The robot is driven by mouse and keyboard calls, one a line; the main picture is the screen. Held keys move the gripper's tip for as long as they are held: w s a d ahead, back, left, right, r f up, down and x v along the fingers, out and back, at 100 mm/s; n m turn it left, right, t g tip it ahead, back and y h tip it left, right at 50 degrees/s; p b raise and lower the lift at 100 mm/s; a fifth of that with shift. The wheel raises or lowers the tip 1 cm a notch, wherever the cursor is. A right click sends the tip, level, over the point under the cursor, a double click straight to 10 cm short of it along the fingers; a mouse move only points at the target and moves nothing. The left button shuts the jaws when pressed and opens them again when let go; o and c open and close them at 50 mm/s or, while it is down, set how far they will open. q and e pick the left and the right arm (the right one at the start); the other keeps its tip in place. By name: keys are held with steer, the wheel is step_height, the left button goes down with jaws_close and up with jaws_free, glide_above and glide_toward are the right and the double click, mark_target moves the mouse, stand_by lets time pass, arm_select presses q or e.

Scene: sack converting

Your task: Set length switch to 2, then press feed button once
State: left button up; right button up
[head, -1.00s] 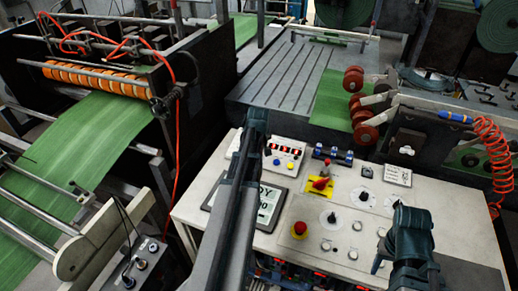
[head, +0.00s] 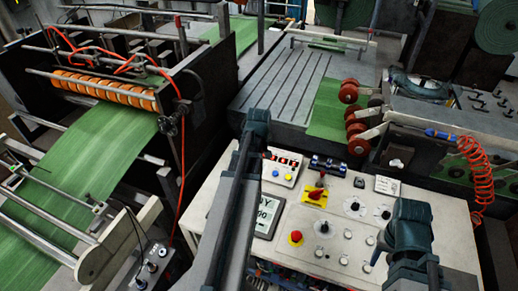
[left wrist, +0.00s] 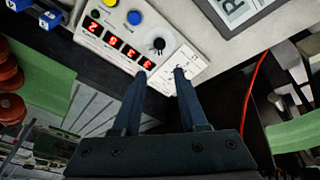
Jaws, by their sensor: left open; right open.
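The control panel (head: 215,180) carries several dials and buttons. Black rotary knobs on white dials (head: 324,227) sit in its middle, with several pale round buttons (head: 347,234) nearby. Their lettering is too small to read, so I cannot tell which are the length switch and feed button. My right gripper (head: 405,238) is over the panel's right part; its fingertips are mostly hidden. My left gripper (left wrist: 155,75) is open and empty in the left wrist view. Its fingers are before a counter box (left wrist: 105,33) with red digits, a black knob (left wrist: 158,44) and blue and yellow buttons.
A framed display (head: 268,215) lies partly behind my left arm. Red rollers (head: 349,92) and a coiled orange hose (head: 480,165) are beyond the panel.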

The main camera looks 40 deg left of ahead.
arm_select(q)
jaws_close()
stand_by(1.7)
